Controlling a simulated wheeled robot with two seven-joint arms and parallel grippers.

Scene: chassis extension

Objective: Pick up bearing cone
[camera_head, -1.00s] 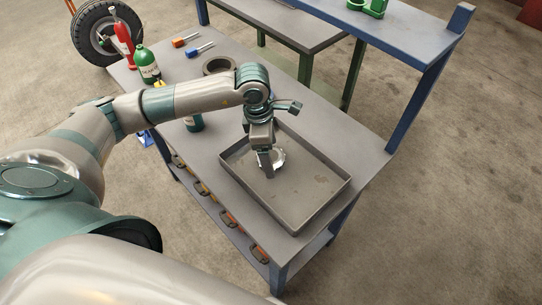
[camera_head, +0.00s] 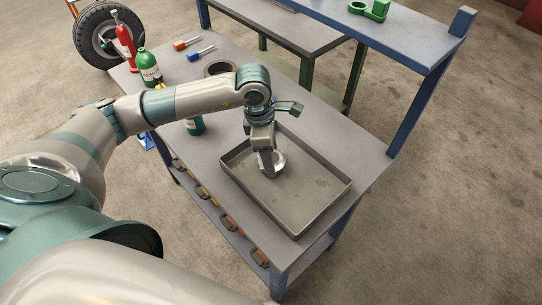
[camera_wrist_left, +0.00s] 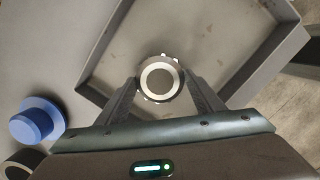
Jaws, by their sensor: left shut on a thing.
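The bearing cone (camera_head: 277,160) is a small silvery ring in the far left part of a shallow grey tray (camera_head: 318,213). My left gripper (camera_head: 267,170) points down into the tray with its fingers at the cone. In the left wrist view the cone (camera_wrist_left: 159,78) sits between the two fingertips (camera_wrist_left: 159,92), one on each side, and the gripper is shut on it. I cannot tell whether the cone touches the tray floor. My right gripper is not in view.
The tray stands on a grey workbench (camera_head: 375,160) with its walls around the gripper. A green bottle (camera_head: 148,66), red bottle (camera_head: 124,38), dark ring (camera_head: 218,67) and two screwdrivers (camera_head: 187,43) are farther back.

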